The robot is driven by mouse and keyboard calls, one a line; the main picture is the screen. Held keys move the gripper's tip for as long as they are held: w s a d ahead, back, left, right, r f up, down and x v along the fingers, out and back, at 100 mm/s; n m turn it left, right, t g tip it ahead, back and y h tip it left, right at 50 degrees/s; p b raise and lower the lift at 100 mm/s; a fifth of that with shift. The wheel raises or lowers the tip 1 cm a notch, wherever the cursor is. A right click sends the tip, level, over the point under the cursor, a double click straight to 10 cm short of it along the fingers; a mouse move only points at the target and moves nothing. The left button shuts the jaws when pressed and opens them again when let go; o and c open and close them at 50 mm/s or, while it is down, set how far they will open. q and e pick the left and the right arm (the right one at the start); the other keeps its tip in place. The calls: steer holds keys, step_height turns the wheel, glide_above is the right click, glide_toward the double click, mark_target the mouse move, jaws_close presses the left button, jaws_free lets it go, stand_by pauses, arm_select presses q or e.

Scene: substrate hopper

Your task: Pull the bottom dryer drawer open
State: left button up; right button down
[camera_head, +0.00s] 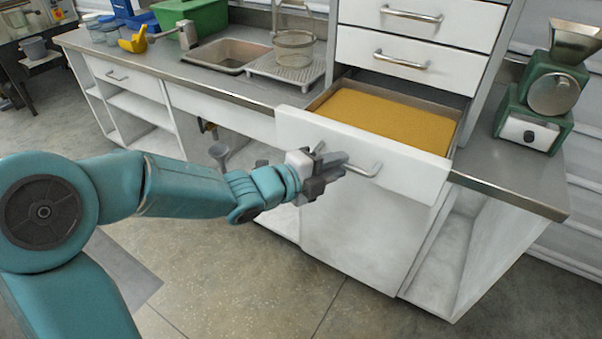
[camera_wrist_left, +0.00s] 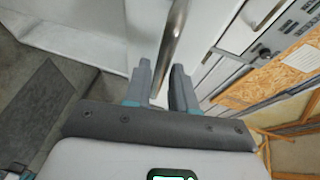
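The bottom dryer drawer (camera_head: 340,143) is pulled out from the white cabinet, and a golden-brown granular fill shows inside it. Its metal bar handle (camera_head: 372,171) is on the white front; the bar also shows in the left wrist view (camera_wrist_left: 175,35). My left gripper (camera_head: 340,163) is at the left part of this handle. In the left wrist view its two fingers (camera_wrist_left: 161,85) are close on either side of the bar, with little gap. The gripper hides part of the handle. My right gripper is in neither view.
Two shut drawers (camera_head: 395,58) are above the open one. A green grinder-like machine (camera_head: 545,95) stands on the counter at the right. A sink (camera_head: 226,55) and a wire basket (camera_head: 294,50) are at the left. The floor in front is clear.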

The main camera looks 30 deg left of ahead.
arm_select(q)
steer(key=p+v, duration=0.1)
steer(key=v, duration=1.3)
steer(key=shift+r, duration=0.2)
steer(key=shift+s, duration=0.15)
